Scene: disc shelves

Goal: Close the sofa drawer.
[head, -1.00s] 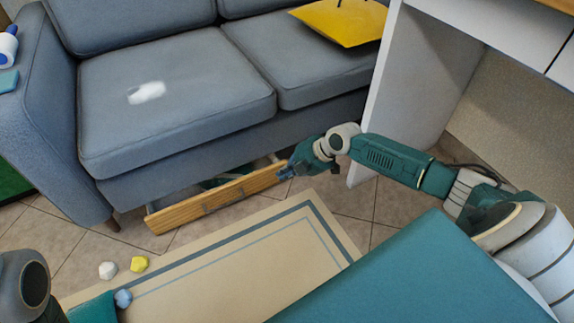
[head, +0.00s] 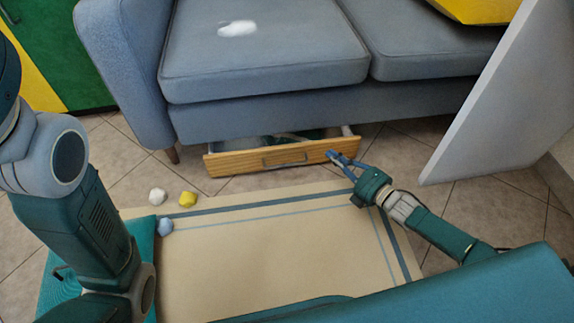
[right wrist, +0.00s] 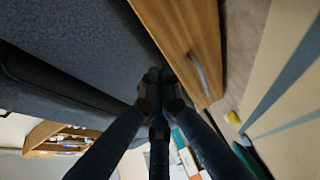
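The sofa drawer has a wooden front (head: 235,162) with a handle (head: 284,158) and sits low under the grey sofa (head: 255,55). It stands partly pulled out, with a dark interior and some greenish contents showing behind its front. My right gripper (head: 334,157) is at the right end of the drawer front, its fingertips at or very near the wood; contact is unclear. In the right wrist view its fingers (right wrist: 160,88) converge with their tips together, beside the wooden front (right wrist: 185,35), with nothing visible between them. My left arm shows at the left, but its gripper is out of view.
A beige rug (head: 270,240) lies before the drawer. A white desk panel (head: 490,95) stands at right. Tiled floor separates drawer and rug.

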